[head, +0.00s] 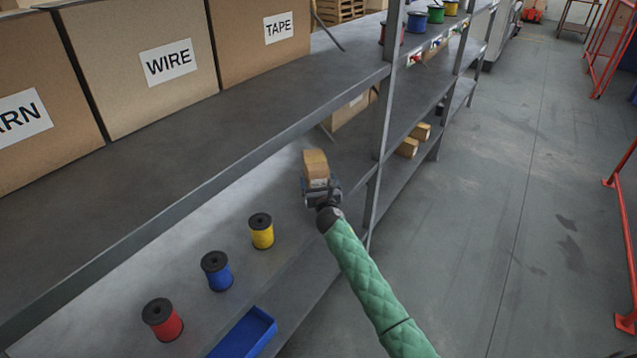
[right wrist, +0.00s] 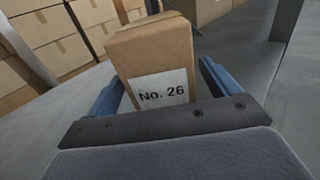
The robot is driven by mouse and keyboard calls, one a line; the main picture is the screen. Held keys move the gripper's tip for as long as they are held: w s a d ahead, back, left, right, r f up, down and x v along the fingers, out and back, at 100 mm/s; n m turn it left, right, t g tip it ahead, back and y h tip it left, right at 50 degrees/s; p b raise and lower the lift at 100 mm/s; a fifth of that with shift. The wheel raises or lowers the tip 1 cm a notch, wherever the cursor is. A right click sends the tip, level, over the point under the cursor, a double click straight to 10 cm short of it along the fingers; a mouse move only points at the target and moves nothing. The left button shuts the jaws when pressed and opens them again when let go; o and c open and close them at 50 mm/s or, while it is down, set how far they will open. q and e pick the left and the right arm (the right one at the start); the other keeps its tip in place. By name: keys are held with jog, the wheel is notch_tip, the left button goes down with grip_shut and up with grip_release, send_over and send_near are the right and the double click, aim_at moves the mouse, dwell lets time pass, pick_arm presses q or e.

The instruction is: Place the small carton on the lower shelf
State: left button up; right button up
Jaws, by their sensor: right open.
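The small carton (head: 316,165) is a brown box on the lower shelf (head: 290,210), near the shelf's right post. In the right wrist view the carton (right wrist: 155,65) shows a white label reading "No. 26". My right gripper (head: 320,187) is at the carton's near side. In the right wrist view its blue fingers (right wrist: 160,85) stand on either side of the carton, with gaps visible, so it is open around it. The carton appears upright and seems to rest on the shelf. My left gripper is not in view.
Red (head: 162,320), blue (head: 216,271) and yellow (head: 261,231) spools stand on the lower shelf to the left, with a blue tray (head: 245,334) in front. Large cartons, including one marked WIRE (head: 140,75), fill the upper shelf. A grey post (head: 384,120) rises right of the carton.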

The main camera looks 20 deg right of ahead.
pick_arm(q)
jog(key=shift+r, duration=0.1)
pick_arm(e)
jog(key=shift+r, duration=0.15)
jog(key=shift+s, duration=0.3)
jog(key=s, duration=0.3)
jog(key=s+a, duration=0.1)
jog(key=s, duration=0.7)
jog(key=shift+s+a+b, duration=0.2)
jog(key=shift+b, duration=0.2)
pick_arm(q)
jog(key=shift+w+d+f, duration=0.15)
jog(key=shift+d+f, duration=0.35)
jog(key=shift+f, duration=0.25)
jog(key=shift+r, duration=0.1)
